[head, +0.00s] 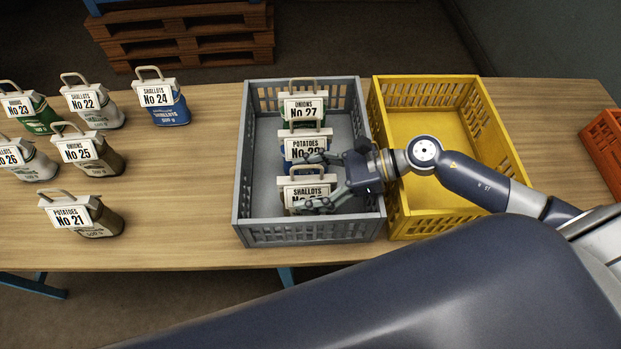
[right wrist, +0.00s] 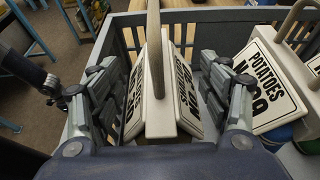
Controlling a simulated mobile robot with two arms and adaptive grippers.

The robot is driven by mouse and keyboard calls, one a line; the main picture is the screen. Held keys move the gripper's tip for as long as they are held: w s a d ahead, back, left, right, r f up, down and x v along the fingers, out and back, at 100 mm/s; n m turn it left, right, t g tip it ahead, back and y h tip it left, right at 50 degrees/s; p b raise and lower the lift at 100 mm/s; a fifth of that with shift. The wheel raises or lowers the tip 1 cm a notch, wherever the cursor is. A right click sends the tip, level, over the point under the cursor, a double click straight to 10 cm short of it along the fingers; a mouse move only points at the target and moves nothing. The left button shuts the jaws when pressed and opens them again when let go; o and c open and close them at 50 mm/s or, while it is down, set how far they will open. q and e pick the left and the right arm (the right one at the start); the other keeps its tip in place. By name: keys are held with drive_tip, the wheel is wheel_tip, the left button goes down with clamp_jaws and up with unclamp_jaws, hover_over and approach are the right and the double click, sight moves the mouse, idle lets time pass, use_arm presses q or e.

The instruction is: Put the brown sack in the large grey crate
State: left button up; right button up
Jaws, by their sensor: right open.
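The large grey crate (head: 309,235) stands mid-table and holds three sacks in a row. My right gripper (head: 318,183) is open over its nearest sack, labelled SHALLOTS (head: 307,190). In the right wrist view, the fingers (right wrist: 160,105) stand apart on either side of that sack's handle and tag (right wrist: 157,85). Its body colour is mostly hidden. Two brown-bodied sacks stand outside on the left: POTATOES No 21 (head: 100,224) and No 25 (head: 106,160). A dark jointed part, apparently my left arm's end, shows at the left of the right wrist view; its fingers are unclear.
The crate also holds a blue POTATOES sack (head: 293,157) and a green ONIONS sack (head: 303,107). An empty yellow crate (head: 430,224) adjoins it on the right, under my right arm. An orange crate (head: 604,145) is at the far right. Bare table lies left of the grey crate.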

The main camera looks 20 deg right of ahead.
sight(334, 179)
drive_tip(key=shift+r, duration=0.2)
drive_tip(key=shift+d+f, duration=0.1)
drive_tip(key=shift+d, duration=0.2)
drive_tip(key=b+v, duration=0.2)
drive_tip(key=v, duration=0.7)
drive_tip(key=shift+s+d+b, duration=0.15)
drive_tip(key=shift+s+b, duration=0.05)
drive_tip(key=shift+b, duration=0.2)
drive_tip(key=shift+r+v, duration=0.25)
drive_tip(key=shift+v, duration=0.85)
drive_tip(key=shift+w, duration=0.1)
